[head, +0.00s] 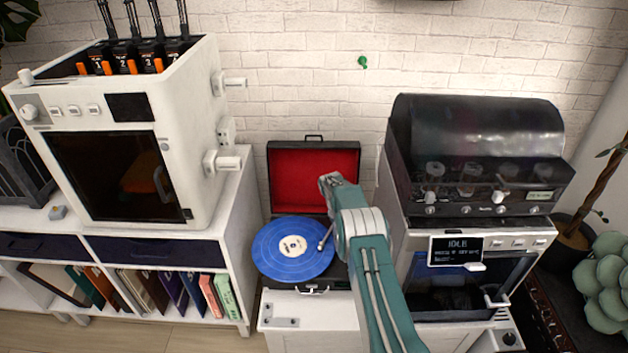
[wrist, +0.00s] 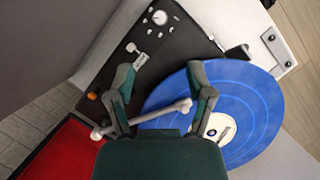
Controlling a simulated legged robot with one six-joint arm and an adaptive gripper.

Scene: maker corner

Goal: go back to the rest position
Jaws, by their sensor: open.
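My gripper (wrist: 166,76) is open in the wrist view, its two green fingers spread above the record player. In the head view my gripper (head: 329,183) is small and partly hidden by my own arm, in front of the red-lined lid. The white tonearm (wrist: 160,115) runs across the space between the fingers; I cannot tell whether they touch it. The tonearm also shows in the head view (head: 325,238), its end at the blue record. The blue record (head: 292,262) lies on the player; it also shows in the wrist view (wrist: 245,90).
The player's lid (head: 300,177) stands open behind. A white 3D printer (head: 190,130) stands on the shelf to the left. A machine with a dark cover (head: 470,130) and an "IDLE" display (head: 456,249) stands close to my arm on the right.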

